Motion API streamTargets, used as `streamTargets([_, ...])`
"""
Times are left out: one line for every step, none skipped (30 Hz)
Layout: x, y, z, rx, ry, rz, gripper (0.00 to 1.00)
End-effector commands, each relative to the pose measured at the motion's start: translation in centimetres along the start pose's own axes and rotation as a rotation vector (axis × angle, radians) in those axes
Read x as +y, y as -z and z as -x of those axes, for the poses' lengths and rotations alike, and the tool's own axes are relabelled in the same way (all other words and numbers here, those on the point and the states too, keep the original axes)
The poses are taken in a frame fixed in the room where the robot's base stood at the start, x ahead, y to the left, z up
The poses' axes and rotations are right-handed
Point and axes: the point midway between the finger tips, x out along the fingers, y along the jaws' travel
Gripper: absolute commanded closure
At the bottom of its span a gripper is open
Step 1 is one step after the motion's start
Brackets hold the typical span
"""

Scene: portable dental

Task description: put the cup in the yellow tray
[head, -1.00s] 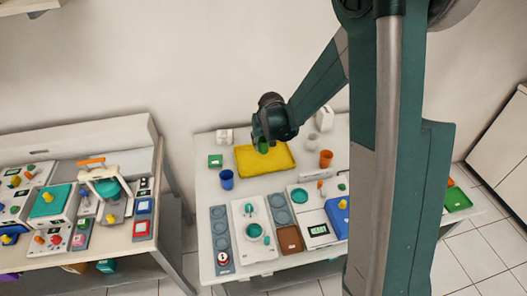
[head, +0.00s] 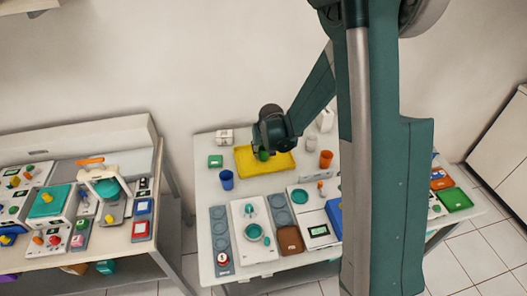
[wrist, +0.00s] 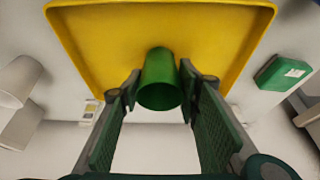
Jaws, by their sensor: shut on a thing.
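A green cup (wrist: 160,78) is between the fingers of my gripper (wrist: 158,92) in the wrist view, and the gripper is shut on it. In the head view my gripper (head: 264,152) is over the yellow tray (head: 282,160), and only part of the green cup (head: 263,155) shows beneath it. The yellow tray (wrist: 85,45) fills much of the upper wrist view, behind the cup. I cannot tell whether the cup touches the tray floor.
A blue cup (head: 226,179) stands left of the tray and an orange cup (head: 326,159) right of it. A green box (head: 215,161) lies near the tray's left side.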

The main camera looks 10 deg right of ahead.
Motion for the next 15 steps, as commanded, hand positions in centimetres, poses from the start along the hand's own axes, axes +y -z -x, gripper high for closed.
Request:
streamTargets([0.00, -0.06, -0.14, 0.000, 0.000, 0.000, 0.73])
streamTargets([0.00, -0.07, -0.16, 0.000, 0.000, 0.000, 0.73])
streamTargets([0.00, -0.07, -0.16, 0.000, 0.000, 0.000, 0.73])
streamTargets([0.00, -0.07, -0.15, 0.000, 0.000, 0.000, 0.73])
streamTargets([0.00, -0.06, -0.14, 0.000, 0.000, 0.000, 0.73])
streamTargets([0.00, -0.06, -0.14, 0.000, 0.000, 0.000, 0.73])
streamTargets([0.00, -0.06, -0.14, 0.000, 0.000, 0.000, 0.73])
streamTargets([0.00, -0.06, -0.13, 0.000, 0.000, 0.000, 0.73])
streamTargets([0.00, -0.06, -0.15, 0.000, 0.000, 0.000, 0.73])
streamTargets([0.00, -0.08, -0.19, 0.000, 0.000, 0.000, 0.73])
streamTargets([0.00, -0.10, -0.25, 0.000, 0.000, 0.000, 0.73])
streamTargets([0.00, -0.14, -0.35, 0.000, 0.000, 0.000, 0.73])
streamTargets([0.01, -0.17, -0.43, 0.000, 0.000, 0.000, 0.73])
streamTargets([0.00, -0.20, -0.49, 0.000, 0.000, 0.000, 0.73])
streamTargets([0.00, -0.21, -0.51, 0.000, 0.000, 0.000, 0.66])
